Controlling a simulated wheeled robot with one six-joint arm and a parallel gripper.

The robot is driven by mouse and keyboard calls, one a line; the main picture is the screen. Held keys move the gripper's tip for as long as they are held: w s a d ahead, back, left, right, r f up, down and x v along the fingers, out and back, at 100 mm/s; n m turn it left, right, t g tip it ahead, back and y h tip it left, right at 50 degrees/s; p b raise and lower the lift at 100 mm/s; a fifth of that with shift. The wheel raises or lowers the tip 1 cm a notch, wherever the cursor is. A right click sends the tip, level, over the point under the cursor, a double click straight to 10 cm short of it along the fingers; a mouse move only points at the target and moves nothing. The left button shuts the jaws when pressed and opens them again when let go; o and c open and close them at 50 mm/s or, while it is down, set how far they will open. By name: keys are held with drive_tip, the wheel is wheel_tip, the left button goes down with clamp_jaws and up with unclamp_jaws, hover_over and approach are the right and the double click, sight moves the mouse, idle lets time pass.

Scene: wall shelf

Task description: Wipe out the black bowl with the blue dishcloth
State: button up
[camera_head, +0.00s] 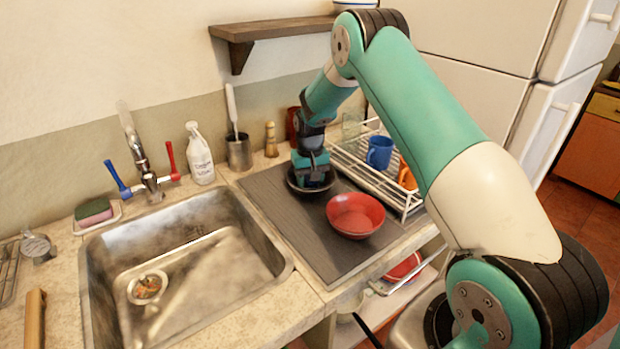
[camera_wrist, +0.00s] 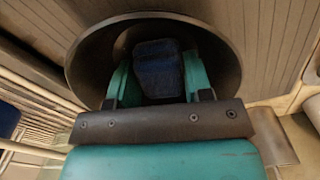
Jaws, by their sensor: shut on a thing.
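The black bowl (camera_head: 296,187) sits on the dark ribbed mat (camera_head: 305,232), towards its back end. My gripper (camera_head: 312,177) reaches down into the bowl from above. In the wrist view my gripper (camera_wrist: 160,88) is shut on the folded dark blue dishcloth (camera_wrist: 158,68). The cloth is inside the black bowl (camera_wrist: 90,62), whose rim shows around it. Whether the cloth touches the bowl's bottom cannot be told. In the head view the cloth is mostly hidden by my gripper.
A red bowl (camera_head: 355,215) stands on the mat just in front. A white dish rack (camera_head: 405,197) with a blue mug (camera_head: 379,152) and an orange mug (camera_head: 407,177) is to the right. The steel sink (camera_head: 235,262) is left. A utensil holder (camera_head: 239,152) and spray bottle (camera_head: 200,155) stand behind.

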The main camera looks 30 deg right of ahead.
drive_tip(key=shift+s+d, duration=0.15)
drive_tip(key=shift+d, duration=0.05)
drive_tip(key=shift+d, duration=0.4)
drive_tip(key=shift+w+d, duration=0.1)
drive_tip(key=shift+w, duration=0.1)
drive_tip(key=shift+w, duration=0.1)
drive_tip(key=shift+w, duration=0.1)
drive_tip(key=shift+w, duration=0.1)
drive_tip(key=shift+w+a+f, duration=0.1)
drive_tip(key=shift+a+f, duration=0.05)
drive_tip(key=shift+a, duration=0.25)
